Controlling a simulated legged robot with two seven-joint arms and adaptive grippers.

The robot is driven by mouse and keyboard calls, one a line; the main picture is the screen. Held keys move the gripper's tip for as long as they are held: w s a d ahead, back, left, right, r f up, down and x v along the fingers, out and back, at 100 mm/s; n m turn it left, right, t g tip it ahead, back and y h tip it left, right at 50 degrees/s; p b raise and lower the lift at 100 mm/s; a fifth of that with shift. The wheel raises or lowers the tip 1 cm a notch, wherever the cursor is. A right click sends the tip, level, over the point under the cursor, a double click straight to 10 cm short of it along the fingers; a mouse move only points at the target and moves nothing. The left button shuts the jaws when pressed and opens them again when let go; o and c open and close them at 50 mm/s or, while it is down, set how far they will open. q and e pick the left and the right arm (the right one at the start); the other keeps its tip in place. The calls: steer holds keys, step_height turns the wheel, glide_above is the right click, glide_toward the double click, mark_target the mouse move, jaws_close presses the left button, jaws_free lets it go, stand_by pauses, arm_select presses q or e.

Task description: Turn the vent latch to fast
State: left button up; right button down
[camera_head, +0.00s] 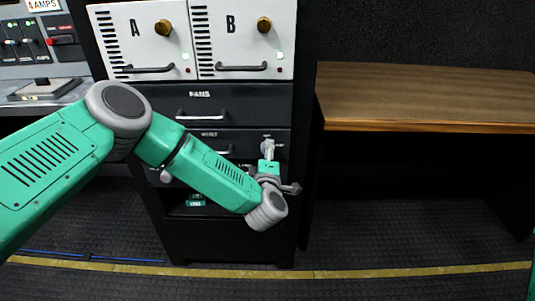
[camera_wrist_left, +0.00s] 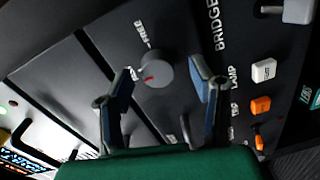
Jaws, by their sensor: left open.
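A round grey knob (camera_wrist_left: 155,72) with a red mark sits on the dark panel in the left wrist view; it looks like the vent latch. The red mark is at its lower left. Small white lettering is beside it, too blurred to read surely. My left gripper (camera_wrist_left: 163,80) is open, one blue-padded finger on each side of the knob; whether the pads touch it I cannot tell. In the head view my left gripper (camera_head: 268,160) is at the right part of the dark cabinet front, its fingers and the knob hard to separate. My right gripper is not in view.
A FANS drawer (camera_head: 203,108) and white A and B units (camera_head: 228,30) are above. A lamp switch (camera_wrist_left: 264,70) and orange switches (camera_wrist_left: 260,105) are right of the knob in the wrist view. A wooden desk (camera_head: 425,98) stands at the right.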

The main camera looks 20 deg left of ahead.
arm_select(q)
steer(key=v, duration=1.1)
steer(key=shift+f, duration=0.1)
steer(key=s+d+f+m+g+h+p, duration=0.15)
steer(key=s+f+m+g+h, duration=0.65)
steer(key=s+f+m, duration=0.8)
steer(key=s+a+m+g+y, duration=0.1)
steer(key=s+a+g, duration=0.3)
steer(key=s, duration=0.5)
steer(key=s+a+m+g+y, duration=0.2)
steer(key=s+a+g, duration=0.2)
steer(key=s+a, duration=0.5)
steer(key=shift+s+a+f+m, duration=0.15)
steer(key=shift+s+a+m, duration=0.2)
steer(key=shift+s, duration=0.2)
steer(key=shift+w+d, duration=0.1)
